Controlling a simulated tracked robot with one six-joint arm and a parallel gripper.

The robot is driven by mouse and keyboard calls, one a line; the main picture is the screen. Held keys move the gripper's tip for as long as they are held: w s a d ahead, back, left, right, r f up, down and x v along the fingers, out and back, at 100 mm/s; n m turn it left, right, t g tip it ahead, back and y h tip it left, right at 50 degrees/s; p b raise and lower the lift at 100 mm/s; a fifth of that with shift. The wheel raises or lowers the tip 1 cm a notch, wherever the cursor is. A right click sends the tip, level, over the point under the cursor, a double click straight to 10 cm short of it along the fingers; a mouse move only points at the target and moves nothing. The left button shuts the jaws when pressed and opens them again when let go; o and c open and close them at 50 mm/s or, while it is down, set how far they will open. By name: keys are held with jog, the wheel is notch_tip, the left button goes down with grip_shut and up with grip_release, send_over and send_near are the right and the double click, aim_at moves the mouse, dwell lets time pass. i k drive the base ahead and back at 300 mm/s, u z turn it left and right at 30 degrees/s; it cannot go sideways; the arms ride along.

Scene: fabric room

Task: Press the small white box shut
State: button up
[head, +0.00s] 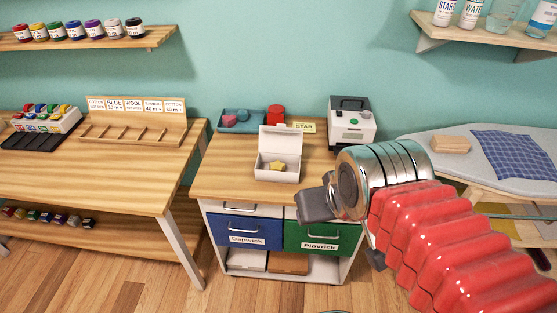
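The small white box (277,176) stands on the wooden top of the drawer cabinet. Its lid (281,142) is up, tilted open at the back. A yellow star-shaped piece (277,166) lies inside it. My gripper (312,206) is in front of the cabinet's right side, to the right of the box and apart from it. The gripper is seen from behind and the side, so the gap between its fingers is hidden. My arm covers part of the cabinet's right side.
Behind the box are a teal tray (238,129), a red round object (276,114), a star label (303,127) and a grey-white machine (352,122). The wooden cabinet top (225,182) is clear left of the box. An ironing board (468,165) stands at right, a work table (110,170) at left.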

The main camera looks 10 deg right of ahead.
aim_at(280, 138)
jog(key=u, duration=0.45)
jog(key=k, duration=0.6)
jog(key=u, duration=1)
jog(key=k, duration=0.8)
jog(key=u, duration=0.25)
jog(key=i, duration=1.2)
jog(key=z, duration=0.7)
jog(key=i, duration=0.6)
jog(key=z, duration=0.9)
jog(key=i, duration=0.45)
jog(key=z, duration=0.35)
